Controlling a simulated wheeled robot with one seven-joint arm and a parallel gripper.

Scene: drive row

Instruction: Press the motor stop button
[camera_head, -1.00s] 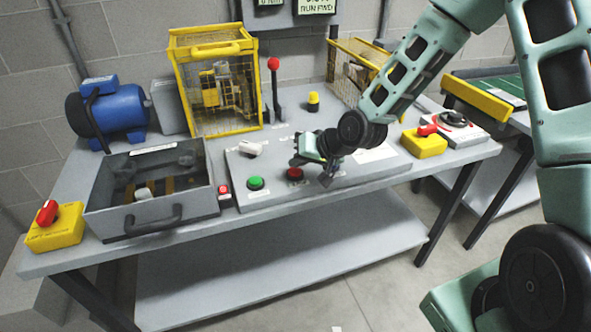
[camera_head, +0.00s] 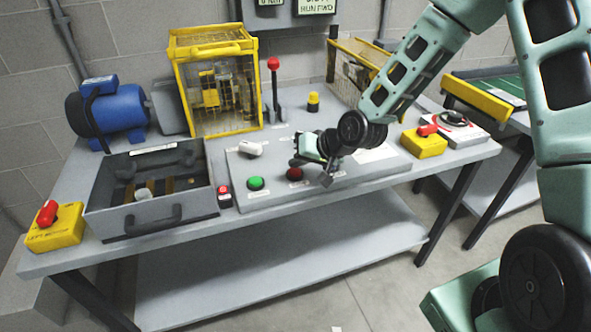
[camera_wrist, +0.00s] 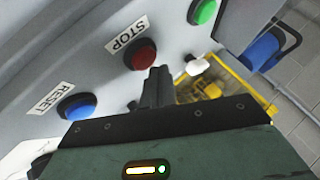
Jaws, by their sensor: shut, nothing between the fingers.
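The red stop button (camera_head: 294,174) sits on the sloped grey control panel, right of the green button (camera_head: 256,183). In the wrist view the red button (camera_wrist: 141,54) is beside a STOP label (camera_wrist: 127,33), with a blue button (camera_wrist: 77,106) labelled RESET to its lower left and the green button (camera_wrist: 203,11) to its upper right. My gripper (camera_head: 326,180) is shut and empty, just right of the red button in the head view. In the wrist view its fingertips (camera_wrist: 158,73) reach the button's lower right edge; I cannot tell whether they touch.
A grey drawer box (camera_head: 150,215) and a yellow box with a red knob (camera_head: 55,228) stand left. A yellow caged machine (camera_head: 215,85), a red-topped lever (camera_head: 274,90) and a blue motor (camera_head: 115,108) stand behind. Another yellow box (camera_head: 424,146) stands right of my gripper.

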